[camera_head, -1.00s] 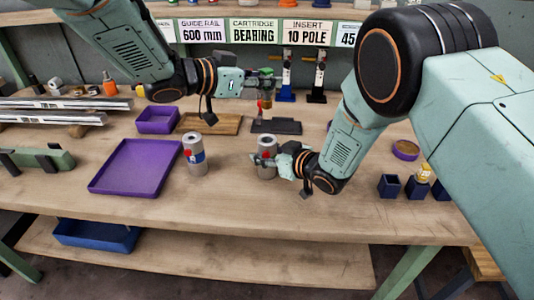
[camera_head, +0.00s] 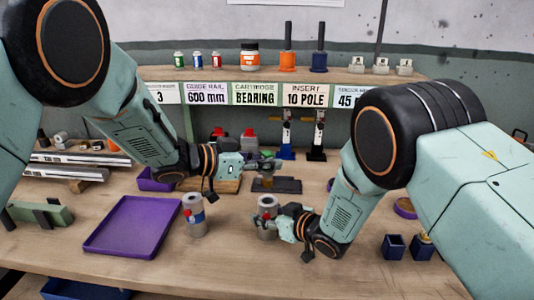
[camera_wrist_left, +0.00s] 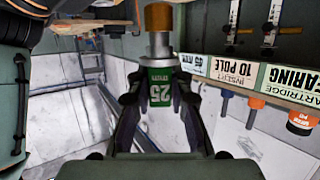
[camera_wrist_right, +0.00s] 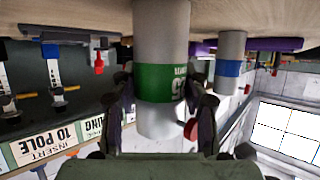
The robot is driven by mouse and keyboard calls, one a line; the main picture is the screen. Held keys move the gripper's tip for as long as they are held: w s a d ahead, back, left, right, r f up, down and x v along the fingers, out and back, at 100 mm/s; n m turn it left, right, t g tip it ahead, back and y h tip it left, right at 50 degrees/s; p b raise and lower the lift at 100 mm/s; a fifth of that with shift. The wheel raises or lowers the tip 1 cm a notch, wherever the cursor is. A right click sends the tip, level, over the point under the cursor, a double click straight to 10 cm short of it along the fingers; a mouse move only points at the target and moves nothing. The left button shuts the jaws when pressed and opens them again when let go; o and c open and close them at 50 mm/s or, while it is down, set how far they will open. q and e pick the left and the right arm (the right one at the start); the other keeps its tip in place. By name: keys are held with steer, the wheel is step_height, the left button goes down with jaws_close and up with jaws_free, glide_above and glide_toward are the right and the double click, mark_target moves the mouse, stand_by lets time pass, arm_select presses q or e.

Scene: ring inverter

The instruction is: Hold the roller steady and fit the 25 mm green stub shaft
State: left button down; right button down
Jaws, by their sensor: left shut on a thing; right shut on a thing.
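The green-banded grey roller (camera_head: 267,222) stands upright on the bench in the head view. My right gripper (camera_head: 277,226) is shut on it from the right; the right wrist view shows the fingers either side of its green band (camera_wrist_right: 161,82). My left gripper (camera_head: 260,166) is shut on the green stub shaft (camera_wrist_left: 160,88), marked 25, with a silver section and a bronze-coloured end. The shaft is held above the roller, apart from it, its bronze end (camera_head: 267,182) pointing down. The head view does not show whether the two are exactly in line.
A second grey roller (camera_head: 194,222) with blue and red marks stands to the left. A purple tray (camera_head: 130,228) lies further left. A dark flat block (camera_head: 288,185) lies behind the held roller. Small blue holders (camera_head: 393,247) stand at right. A labelled shelf (camera_head: 340,74) runs across the back.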

mark_target(267, 173)
arm_select(q)
steer(key=shift+f+m+g+h, duration=0.3)
steer(key=shift+f+m+g, duration=0.15)
steer(key=shift+f, duration=1.1)
steer(key=shift+f, duration=2.7)
steer(key=c, duration=1.1)
jaws_free()
steer(key=shift+c, duration=0.2)
steer(key=shift+f, duration=0.1)
steer(key=shift+a, duration=0.1)
steer(key=v, duration=1.2)
